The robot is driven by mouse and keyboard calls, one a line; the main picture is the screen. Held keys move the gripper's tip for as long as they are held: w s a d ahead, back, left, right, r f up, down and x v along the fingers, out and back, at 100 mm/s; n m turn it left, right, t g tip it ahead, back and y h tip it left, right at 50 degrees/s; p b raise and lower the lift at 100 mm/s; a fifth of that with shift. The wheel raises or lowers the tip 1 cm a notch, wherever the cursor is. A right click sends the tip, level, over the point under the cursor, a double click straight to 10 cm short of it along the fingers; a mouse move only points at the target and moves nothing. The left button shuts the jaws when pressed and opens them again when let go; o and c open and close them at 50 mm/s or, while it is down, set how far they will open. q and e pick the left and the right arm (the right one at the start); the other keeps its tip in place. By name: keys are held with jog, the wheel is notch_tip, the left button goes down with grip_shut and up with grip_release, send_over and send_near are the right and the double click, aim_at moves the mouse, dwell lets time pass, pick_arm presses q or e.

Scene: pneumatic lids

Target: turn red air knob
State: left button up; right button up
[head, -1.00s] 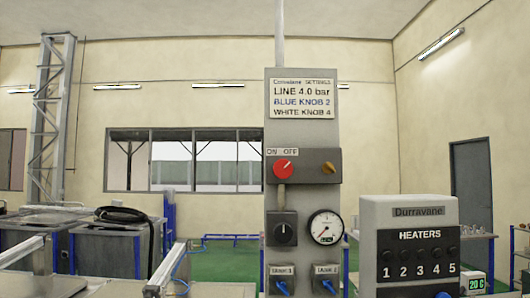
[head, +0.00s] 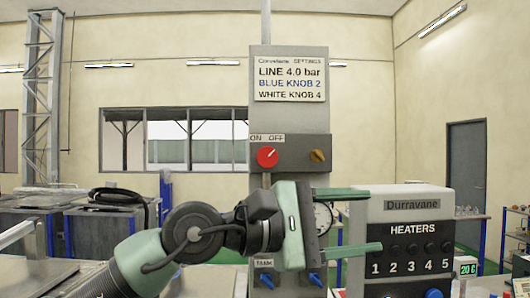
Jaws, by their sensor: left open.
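The red air knob (head: 267,157) sits on the upper left of a grey control panel (head: 289,120), under an ON/OFF label. Its white mark points up and to the right. My left gripper (head: 375,220) is open and empty, with its two green fingers pointing right. It is below and to the right of the red knob, clear of it in the picture. My left gripper and wrist cover the middle of the panel, hiding the black knob and most of the gauge (head: 322,219). My right gripper is not in view.
A yellow-brown knob (head: 317,156) is right of the red one. Blue valve handles (head: 266,281) are at the panel's foot. A settings sign (head: 290,80) is above. A grey heaters box (head: 412,205) stands at right, behind my fingers in the picture.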

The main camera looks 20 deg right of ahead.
pick_arm(q)
jog(key=w+a+r+m+t+y, duration=0.1)
jog(key=w+m+t+y, duration=0.2)
jog(key=m+t+y, duration=0.15)
jog(key=t+y, duration=0.8)
send_near(266, 155)
jog(key=w, duration=0.1)
jog(key=shift+m, duration=0.45)
jog(key=p+x, duration=0.3)
jog(key=x, duration=0.4)
jog(key=shift+d+f, duration=0.1)
jog(key=shift+d, duration=0.1)
jog(key=shift+w+d+f+p, duration=0.15)
jog(key=shift+w+f+p, duration=0.1)
jog(key=shift+w+p, duration=0.15)
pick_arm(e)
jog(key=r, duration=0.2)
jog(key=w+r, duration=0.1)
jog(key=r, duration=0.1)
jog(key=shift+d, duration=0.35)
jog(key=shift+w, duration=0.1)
